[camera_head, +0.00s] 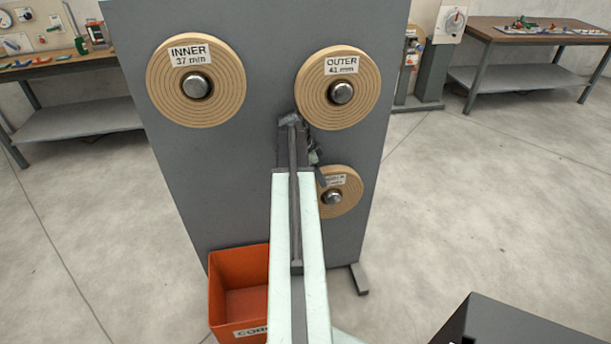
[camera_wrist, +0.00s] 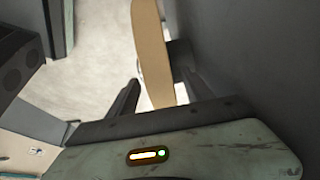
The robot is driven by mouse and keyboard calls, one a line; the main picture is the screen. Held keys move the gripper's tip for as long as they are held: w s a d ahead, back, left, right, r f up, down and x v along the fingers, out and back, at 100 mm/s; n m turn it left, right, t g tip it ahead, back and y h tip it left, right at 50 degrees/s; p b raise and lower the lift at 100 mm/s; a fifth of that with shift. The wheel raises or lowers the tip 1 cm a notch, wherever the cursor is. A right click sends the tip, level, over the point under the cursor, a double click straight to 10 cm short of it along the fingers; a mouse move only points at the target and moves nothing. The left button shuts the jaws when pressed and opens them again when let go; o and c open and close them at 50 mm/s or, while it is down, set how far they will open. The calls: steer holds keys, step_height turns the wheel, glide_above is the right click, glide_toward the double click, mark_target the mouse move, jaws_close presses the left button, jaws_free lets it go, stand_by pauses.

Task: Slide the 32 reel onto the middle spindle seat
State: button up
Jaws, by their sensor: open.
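A grey upright panel (camera_head: 225,150) bears three round wooden reels on metal spindles. The upper left reel (camera_head: 220,105) reads INNER 37 mm and the upper right reel (camera_head: 340,118) reads OUTER 41 mm. The lower reel (camera_head: 350,190) is partly hidden by my arm; its label is too small and covered to read, and no 32 is legible. My gripper (camera_head: 318,170) is by the lower reel's upper left edge. In the wrist view my open gripper (camera_wrist: 160,76) has a reel rim (camera_wrist: 152,50) edge-on between its fingers. I cannot tell whether they touch it.
An orange bin (camera_head: 226,290) stands on the floor below the panel. The panel face is close on the right in the wrist view (camera_wrist: 240,60). Workbenches (camera_head: 530,30) stand behind at both sides.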

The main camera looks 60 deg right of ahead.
steer(key=shift+f, duration=0.55)
jaws_close()
steer(key=shift+s, duration=0.1)
stand_by(0.9)
steer(key=c, duration=0.7)
jaws_free()
steer(key=shift+c, duration=0.2)
jaws_close()
